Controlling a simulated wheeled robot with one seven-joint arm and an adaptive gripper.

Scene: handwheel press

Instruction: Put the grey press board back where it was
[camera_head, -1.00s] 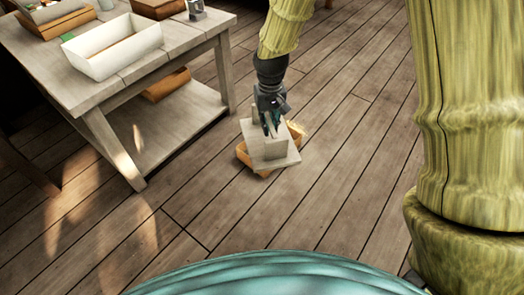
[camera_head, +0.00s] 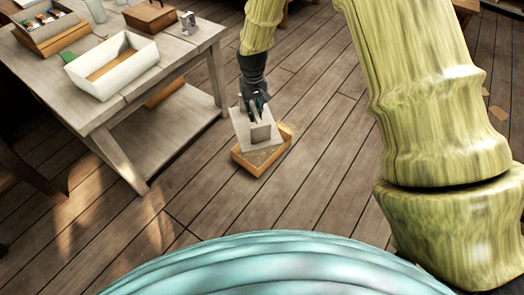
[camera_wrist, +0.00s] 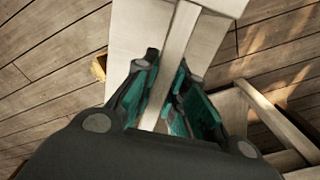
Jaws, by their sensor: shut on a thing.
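The grey press board (camera_head: 242,128) is a pale flat plate with an upright handle piece on top. My gripper (camera_head: 256,104) is shut on that upright piece; the wrist view shows the teal-padded fingers (camera_wrist: 170,100) on either side of the grey strip (camera_wrist: 180,40). The board is tilted and hangs over the back left part of a shallow wooden box (camera_head: 258,170) on the floor. Whether the board touches the box's rim I cannot tell. The front and right of the box are uncovered and show a tan, grainy inside.
A wooden table (camera_head: 105,115) with a lower shelf stands to the left. On it are a white open tray (camera_head: 112,80), a brown box (camera_head: 150,15) and a small metal item (camera_head: 188,22). The plank floor (camera_head: 340,150) right of the box is clear.

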